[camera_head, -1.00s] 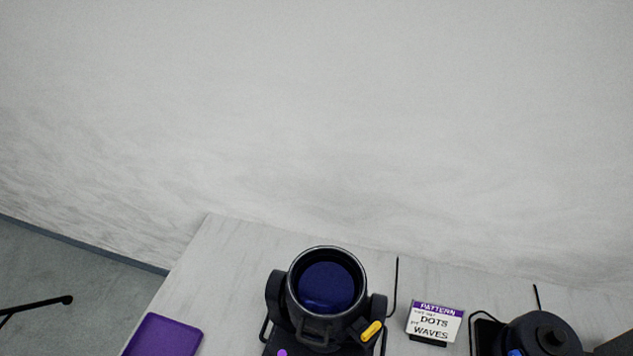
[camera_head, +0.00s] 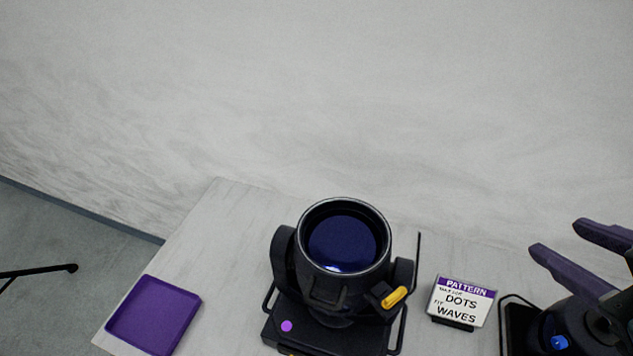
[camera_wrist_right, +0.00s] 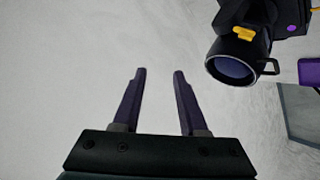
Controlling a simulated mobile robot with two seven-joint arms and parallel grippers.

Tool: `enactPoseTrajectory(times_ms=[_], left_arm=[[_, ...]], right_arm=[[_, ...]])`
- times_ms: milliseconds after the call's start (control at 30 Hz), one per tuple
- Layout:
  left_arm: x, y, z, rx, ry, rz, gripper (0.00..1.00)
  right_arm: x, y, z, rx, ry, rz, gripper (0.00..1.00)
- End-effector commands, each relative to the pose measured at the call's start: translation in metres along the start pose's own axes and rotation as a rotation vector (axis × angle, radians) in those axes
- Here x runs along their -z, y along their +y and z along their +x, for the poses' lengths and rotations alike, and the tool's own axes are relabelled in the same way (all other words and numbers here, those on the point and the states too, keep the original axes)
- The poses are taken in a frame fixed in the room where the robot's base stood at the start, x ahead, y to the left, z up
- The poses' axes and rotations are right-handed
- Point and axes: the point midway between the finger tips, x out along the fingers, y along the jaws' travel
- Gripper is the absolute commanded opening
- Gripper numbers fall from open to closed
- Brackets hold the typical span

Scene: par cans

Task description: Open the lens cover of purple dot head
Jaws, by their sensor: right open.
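The purple dot head (camera_head: 325,290) is a black lamp head on a base with a purple dot (camera_head: 287,326). Its round dark blue lens face (camera_head: 342,243) points up towards my head camera, and a yellow tab (camera_head: 395,297) sits at its lower right side. I cannot tell whether a clear cover lies over the lens. The head also shows at the upper right of the right wrist view (camera_wrist_right: 233,68). My right gripper (camera_head: 556,236) is open and empty at the right edge, well right of the purple dot head and apart from it. My left gripper is out of view.
A purple tray (camera_head: 153,315) lies left of the head. A sign reading PATTERN, DOTS, WAVES (camera_head: 461,302) stands to its right. A second black head with a blue dot (camera_head: 560,342) is below my right gripper, partly hidden by it. A pale wall rises behind the table.

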Motion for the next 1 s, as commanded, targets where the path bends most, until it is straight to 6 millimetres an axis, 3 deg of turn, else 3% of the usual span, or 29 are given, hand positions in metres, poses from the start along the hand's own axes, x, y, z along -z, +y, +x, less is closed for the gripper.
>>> enactPoseTrajectory(times_ms=[33,200,367,500,600,700,867,1000], left_arm=[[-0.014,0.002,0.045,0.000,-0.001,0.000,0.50],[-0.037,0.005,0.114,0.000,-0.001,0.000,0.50],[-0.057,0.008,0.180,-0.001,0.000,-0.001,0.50],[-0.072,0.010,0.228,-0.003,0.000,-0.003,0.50],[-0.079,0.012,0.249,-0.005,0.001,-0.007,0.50],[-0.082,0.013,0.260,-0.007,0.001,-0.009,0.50],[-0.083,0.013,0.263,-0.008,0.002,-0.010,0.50],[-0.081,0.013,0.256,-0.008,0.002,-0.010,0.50]], right_arm=[[-0.014,-0.016,0.034,-0.044,0.082,-0.081,0.42],[-0.003,-0.046,0.082,-0.182,0.395,-0.401,0.42],[-0.003,-0.105,0.108,-0.263,0.701,-0.723,0.42],[-0.019,-0.169,0.117,-0.285,0.961,-0.978,0.42],[-0.032,-0.204,0.117,-0.280,1.101,-1.102,0.42],[-0.043,-0.226,0.115,-0.270,1.195,-1.181,0.42],[-0.047,-0.241,0.112,-0.261,1.262,-1.228,0.42],[-0.032,-0.246,0.115,-0.263,1.267,-1.228,0.42]])
